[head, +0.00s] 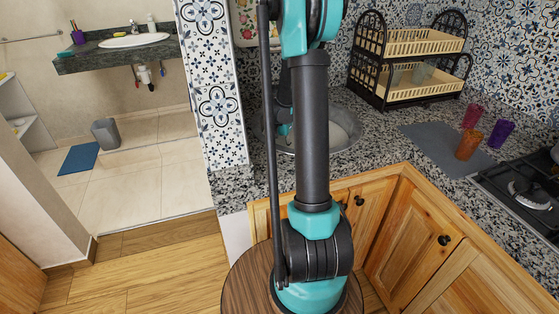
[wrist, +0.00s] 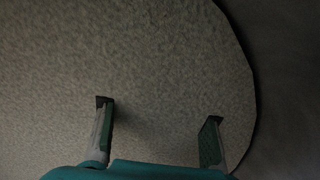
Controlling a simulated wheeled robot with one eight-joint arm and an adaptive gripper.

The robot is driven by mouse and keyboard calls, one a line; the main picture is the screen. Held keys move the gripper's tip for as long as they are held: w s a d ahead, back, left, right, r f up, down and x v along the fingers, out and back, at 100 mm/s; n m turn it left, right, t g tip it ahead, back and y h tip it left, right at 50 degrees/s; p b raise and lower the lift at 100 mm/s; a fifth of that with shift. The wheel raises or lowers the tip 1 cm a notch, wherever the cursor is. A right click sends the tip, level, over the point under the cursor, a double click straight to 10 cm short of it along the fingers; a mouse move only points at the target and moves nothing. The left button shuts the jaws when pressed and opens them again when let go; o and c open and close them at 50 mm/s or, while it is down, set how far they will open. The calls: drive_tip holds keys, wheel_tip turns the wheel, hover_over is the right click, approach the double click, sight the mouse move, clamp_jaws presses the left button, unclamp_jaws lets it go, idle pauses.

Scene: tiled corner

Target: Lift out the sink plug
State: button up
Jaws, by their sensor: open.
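The round grey sink (head: 345,125) is set in the speckled counter, partly hidden behind my arm in the head view. My gripper (wrist: 158,112) is open and empty in the wrist view, its two fingers well apart. The fingers are over a pale speckled surface (wrist: 150,50) with a curved right edge and a darker grey area beyond. I cannot tell whether this surface is the sink floor or the plug. No separate plug can be made out in either view. In the head view the gripper's fingers are hidden; the end of my arm is down at the sink.
Right of the sink are a two-tier dish rack (head: 408,65), a grey mat (head: 430,145), an orange cup (head: 468,146), a red cup (head: 472,116) and a purple cup (head: 498,133). A stove (head: 525,190) is at the far right. A tiled wall (head: 214,90) stands left of the sink.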

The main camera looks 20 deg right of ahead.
drive_tip(key=shift+f, duration=0.15)
clamp_jaws()
idle(0.4)
